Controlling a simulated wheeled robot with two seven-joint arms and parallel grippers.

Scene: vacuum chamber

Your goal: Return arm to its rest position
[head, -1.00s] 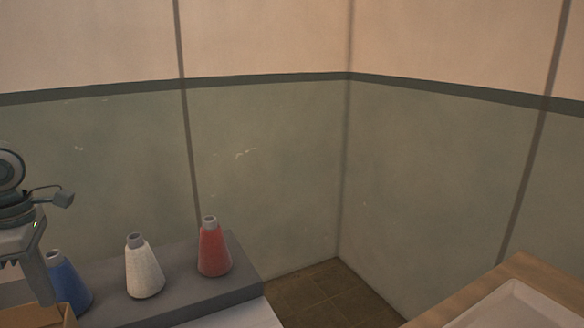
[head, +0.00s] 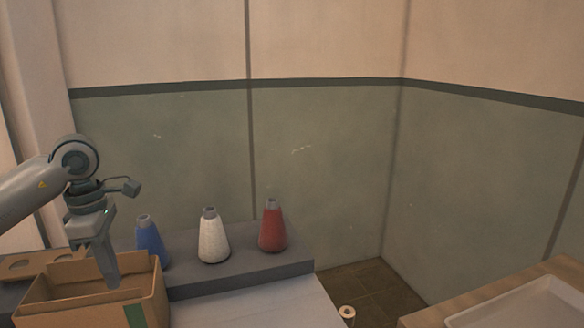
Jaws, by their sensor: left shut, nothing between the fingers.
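My left arm comes in from the left in the head view, with its gripper (head: 109,270) pointing down at the cardboard box (head: 88,308). The fingers are shut with nothing between them, and the tips reach down into the box's opening or just behind its front wall. My right gripper does not show.
A pale tray (head: 520,306) lies on a wooden surface at the lower right. A small spool-like thing (head: 347,312) shows at the bottom.

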